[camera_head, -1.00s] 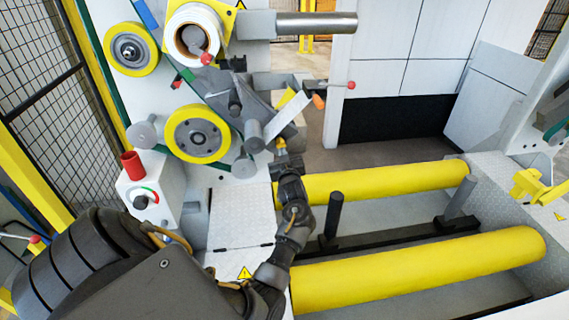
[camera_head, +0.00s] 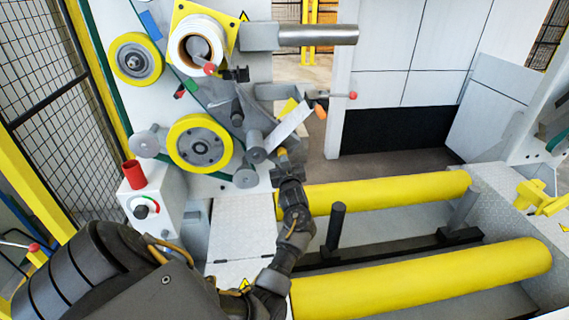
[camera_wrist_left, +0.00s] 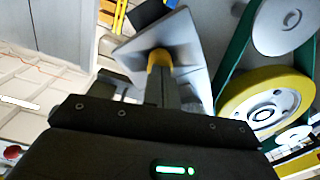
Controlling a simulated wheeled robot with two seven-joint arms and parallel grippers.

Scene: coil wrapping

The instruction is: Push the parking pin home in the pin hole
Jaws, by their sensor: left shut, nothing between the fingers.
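A small yellow, pin-like piece (camera_head: 283,155), apparently the parking pin, sits at the lower end of the grey arm of the wrapping machine. It also shows in the left wrist view (camera_wrist_left: 158,58), against a pale grey plate (camera_wrist_left: 160,38). My left gripper (camera_head: 284,167) is shut with nothing between its fingers. Its tips are right at the near end of the yellow piece; I cannot tell whether they touch it. The pin hole is hidden, so how deep the pin sits cannot be seen. My right gripper is out of view.
Two long yellow rollers (camera_head: 420,283) lie to the right of my left arm, with a dark upright post (camera_head: 335,225) between them. Yellow-rimmed wheels (camera_head: 199,143) and a grey box with a red cylinder (camera_head: 133,174) are at left. An orange-tipped lever (camera_head: 320,111) is above right.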

